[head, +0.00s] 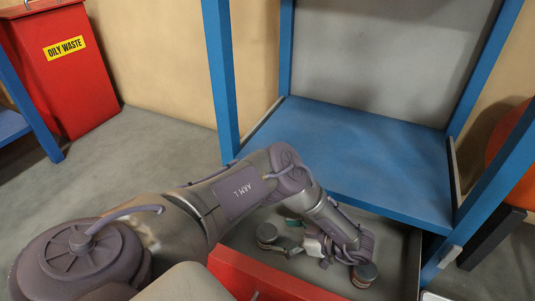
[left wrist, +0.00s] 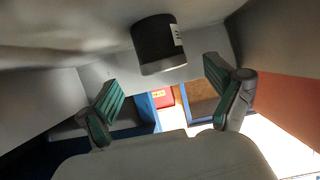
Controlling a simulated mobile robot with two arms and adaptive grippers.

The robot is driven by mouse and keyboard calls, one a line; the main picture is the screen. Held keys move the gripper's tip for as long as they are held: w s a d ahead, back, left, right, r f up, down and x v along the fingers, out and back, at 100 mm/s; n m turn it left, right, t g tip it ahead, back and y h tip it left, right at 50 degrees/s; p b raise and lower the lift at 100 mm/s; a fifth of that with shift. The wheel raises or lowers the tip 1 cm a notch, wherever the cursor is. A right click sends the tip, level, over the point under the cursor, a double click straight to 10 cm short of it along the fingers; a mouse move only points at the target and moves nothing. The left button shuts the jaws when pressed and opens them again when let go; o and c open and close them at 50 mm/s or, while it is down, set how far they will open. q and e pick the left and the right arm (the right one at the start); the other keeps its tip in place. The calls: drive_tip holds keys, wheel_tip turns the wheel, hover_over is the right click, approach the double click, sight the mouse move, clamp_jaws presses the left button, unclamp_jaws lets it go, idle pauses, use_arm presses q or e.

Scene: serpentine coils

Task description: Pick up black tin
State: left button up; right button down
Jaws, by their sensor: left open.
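The black tin (head: 267,233) is a short dark cylinder inside the grey interior of a red-fronted drawer (head: 265,278) under the blue shelf. In the left wrist view the tin (left wrist: 158,45) shows dark sides, a paler end and a white label at its right edge. My left gripper (head: 287,236) reaches down into the drawer, just right of the tin. In the left wrist view its green-padded fingers (left wrist: 163,80) are spread wide, with the tin beyond and between their tips. No contact with the tin is visible. My right gripper is not in view.
The blue shelf (head: 350,160) and its posts (head: 222,80) stand close above and behind my left arm. Grey drawer walls (left wrist: 40,100) surround the gripper. A red oily waste bin (head: 75,90) stands far left. Grey floor (head: 130,155) is clear between.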

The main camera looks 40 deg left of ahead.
sight(267, 234)
use_arm(q)
drive_tip(key=b+x, duration=0.4)
drive_tip(key=x, duration=0.1)
drive_tip(key=shift+s+a+f, duration=0.25)
drive_tip(key=shift+r, duration=0.1)
drive_tip(key=c, duration=1.4)
